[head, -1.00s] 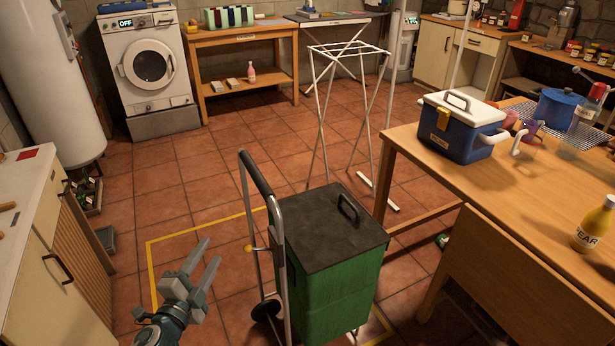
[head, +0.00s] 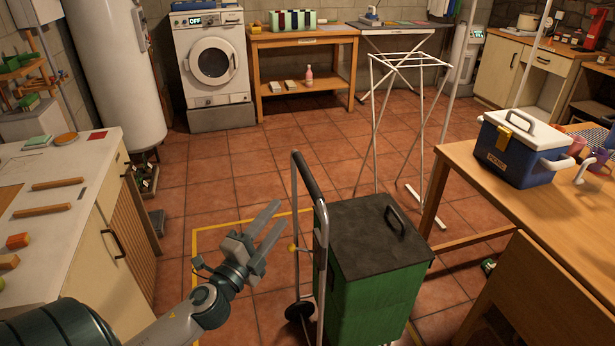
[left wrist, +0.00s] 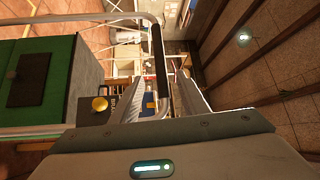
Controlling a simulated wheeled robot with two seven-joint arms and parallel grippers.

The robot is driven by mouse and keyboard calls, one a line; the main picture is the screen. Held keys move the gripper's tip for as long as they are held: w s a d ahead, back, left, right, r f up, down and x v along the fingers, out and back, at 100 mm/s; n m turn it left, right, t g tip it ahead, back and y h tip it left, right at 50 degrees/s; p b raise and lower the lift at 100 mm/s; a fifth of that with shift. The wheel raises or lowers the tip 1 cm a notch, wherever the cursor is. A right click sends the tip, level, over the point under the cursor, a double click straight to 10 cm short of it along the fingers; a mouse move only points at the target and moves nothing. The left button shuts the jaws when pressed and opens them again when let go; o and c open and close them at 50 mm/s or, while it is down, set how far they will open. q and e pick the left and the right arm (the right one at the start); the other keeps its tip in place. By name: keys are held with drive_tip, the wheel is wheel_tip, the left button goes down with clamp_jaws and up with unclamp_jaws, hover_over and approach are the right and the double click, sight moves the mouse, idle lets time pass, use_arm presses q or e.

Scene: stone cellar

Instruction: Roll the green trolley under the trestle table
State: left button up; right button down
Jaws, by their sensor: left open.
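The green trolley (head: 375,299), a box with a dark lid and a tall metal frame, stands upright on the tiles. Its handle (head: 307,176) has a dark grip, rising on the box's left side. My left gripper (head: 281,213) is open and empty, just left of the frame and below the grip. In the left wrist view the trolley (left wrist: 45,82) is at the left, and the dark handle grip (left wrist: 160,62) shows beyond the open fingers. The wooden table (head: 465,185) at right, probably the trestle table, is cut off by the frame. My right gripper is not in view.
A white drying rack (head: 383,120) stands behind the trolley. A blue cooler (head: 512,160) sits on the table. A yellow line (head: 196,250) marks the floor around the trolley. A pale counter (head: 95,185) is at left. Tiles toward the washing machine (head: 212,62) are clear.

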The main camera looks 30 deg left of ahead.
sight(304, 178)
use_arm(q)
drive_tip(key=w+p, duration=0.1)
drive_tip(key=w, duration=0.3)
drive_tip(key=w+a+r+p, duration=0.1)
drive_tip(key=w, duration=0.4)
drive_tip(key=w+r+p, duration=0.1)
drive_tip(key=w, duration=0.4)
drive_tip(key=shift+w+a+r, duration=0.1)
drive_tip(key=shift+a, duration=0.05)
drive_tip(key=shift+w, duration=0.85)
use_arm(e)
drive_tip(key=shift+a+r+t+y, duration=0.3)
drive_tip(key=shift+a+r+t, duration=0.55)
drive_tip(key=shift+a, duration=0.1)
use_arm(q)
clamp_jaws()
